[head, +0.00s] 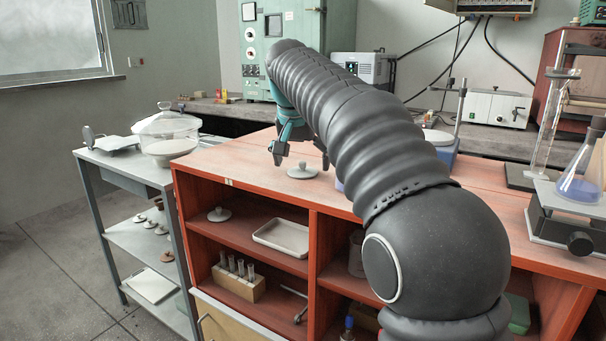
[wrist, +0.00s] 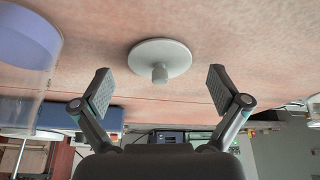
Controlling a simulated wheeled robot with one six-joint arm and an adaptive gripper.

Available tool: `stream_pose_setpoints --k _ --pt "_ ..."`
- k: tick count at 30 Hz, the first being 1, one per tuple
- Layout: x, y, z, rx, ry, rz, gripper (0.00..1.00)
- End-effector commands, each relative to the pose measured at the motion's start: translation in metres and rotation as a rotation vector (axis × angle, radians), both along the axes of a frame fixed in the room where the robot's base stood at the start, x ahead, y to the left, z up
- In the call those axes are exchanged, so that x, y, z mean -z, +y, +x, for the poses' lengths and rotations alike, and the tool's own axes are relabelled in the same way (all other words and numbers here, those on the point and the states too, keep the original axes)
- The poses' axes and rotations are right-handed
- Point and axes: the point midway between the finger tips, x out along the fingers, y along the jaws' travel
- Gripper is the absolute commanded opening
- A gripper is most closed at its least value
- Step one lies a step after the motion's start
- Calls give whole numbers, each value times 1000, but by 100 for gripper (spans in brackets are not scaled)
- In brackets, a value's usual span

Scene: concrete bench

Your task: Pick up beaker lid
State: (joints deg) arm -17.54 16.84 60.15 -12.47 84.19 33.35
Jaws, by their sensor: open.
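The beaker lid (head: 302,171) is a pale grey disc with a small knob, lying on the reddish bench top near its front edge. In the wrist view the beaker lid (wrist: 160,60) shows its round plate and knob, centred between my fingers and a little beyond their tips. My gripper (head: 300,155) is over the bench just above and around the lid's place, partly hidden by my arm. In the wrist view my gripper (wrist: 160,85) has its two fingers spread wide, with nothing between the pads.
A clear vessel with blue contents (wrist: 27,40) stands beside the lid in the wrist view. A similar lid (head: 219,214) and a tray (head: 283,237) lie on the shelf below. A glass dome (head: 167,130) stands on the grey cart at left. A flask (head: 582,178) stands at right.

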Motion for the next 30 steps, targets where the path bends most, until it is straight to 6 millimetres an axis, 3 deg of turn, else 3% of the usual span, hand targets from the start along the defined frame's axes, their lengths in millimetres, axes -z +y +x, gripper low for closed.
stream_pose_setpoints --k 7,12,16,23,30 --pt "1 0 1 0 0 0 98" --pt "1 0 0 0 0 0 56" --pt "2 0 1 0 1 0 30" --pt "3 0 1 0 5 -1 2" --pt "5 0 1 1 9 -2 0"
